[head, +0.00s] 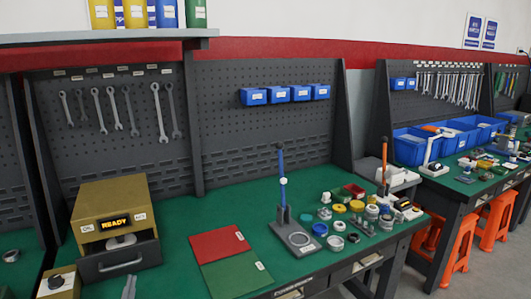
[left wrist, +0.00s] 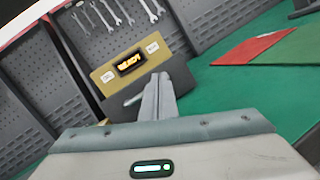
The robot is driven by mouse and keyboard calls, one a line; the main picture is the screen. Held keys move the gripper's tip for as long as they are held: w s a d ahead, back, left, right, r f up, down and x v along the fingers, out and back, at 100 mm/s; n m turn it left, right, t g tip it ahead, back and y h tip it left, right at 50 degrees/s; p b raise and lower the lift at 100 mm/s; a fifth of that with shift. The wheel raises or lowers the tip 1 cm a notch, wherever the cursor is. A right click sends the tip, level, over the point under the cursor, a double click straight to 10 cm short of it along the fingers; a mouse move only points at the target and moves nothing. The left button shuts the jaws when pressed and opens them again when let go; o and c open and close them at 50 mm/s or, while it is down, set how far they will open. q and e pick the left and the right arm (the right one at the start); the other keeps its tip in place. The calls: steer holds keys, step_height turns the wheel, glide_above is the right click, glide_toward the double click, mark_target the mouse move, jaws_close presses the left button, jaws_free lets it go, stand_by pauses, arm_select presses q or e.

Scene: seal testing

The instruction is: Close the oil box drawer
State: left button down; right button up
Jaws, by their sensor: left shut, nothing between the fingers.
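The oil box (head: 108,205) is a gold box with a lit READY display, on the left of the green bench. Its dark grey drawer (head: 95,267) is pulled out at the front, with a pale bar handle (head: 121,265) and a gap showing behind the drawer front. The box also shows in the left wrist view (left wrist: 108,77), with the drawer (left wrist: 122,107) in front of it. My left gripper (head: 129,283) is shut and empty, just in front of the drawer near the handle. In the left wrist view its fingers (left wrist: 157,82) overlap the drawer; I cannot tell whether they touch. My right gripper is out of view.
A red and green mat (head: 232,262) lies right of the drawer. A stand with a blue lever (head: 291,235) and several small parts are farther right. Wrenches hang behind on the pegboard.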

arm_select(q)
steer(key=s+d+m+h, duration=0.3)
steer(key=d+m+h, duration=0.2)
steer(key=d+m, duration=0.25)
steer(key=s+d+m+h, duration=0.2)
steer(key=d+m+h, duration=0.3)
steer(key=d+m, duration=0.25)
steer(key=s+d+f+m+g+h, duration=0.3)
steer(key=s+d+f+m+g, duration=0.7)
steer(key=s+d+m, duration=0.4)
steer(key=s+a+f+m+g+y, duration=0.3)
steer(key=s+a+f+m+y, duration=0.15)
steer(key=s, duration=0.55)
steer(key=s+a+f+m+g+y, duration=0.3)
steer(key=s+a+f, duration=0.15)
steer(key=s, duration=0.45)
steer(key=w+d+f+t, duration=0.1)
steer(key=w+f, duration=0.1)
steer(key=f, duration=0.8)
steer(key=w+f, duration=0.2)
steer(key=f, duration=0.8)
steer(key=s+f, duration=0.4)
steer(key=f, duration=0.5)
steer(key=s+d+f, duration=0.1)
steer(key=s+f, duration=0.3)
steer(key=f, duration=0.6)
steer(key=shift+s+t+h, duration=0.35)
steer(key=shift+t+h, duration=0.05)
steer(key=shift+h, duration=0.05)
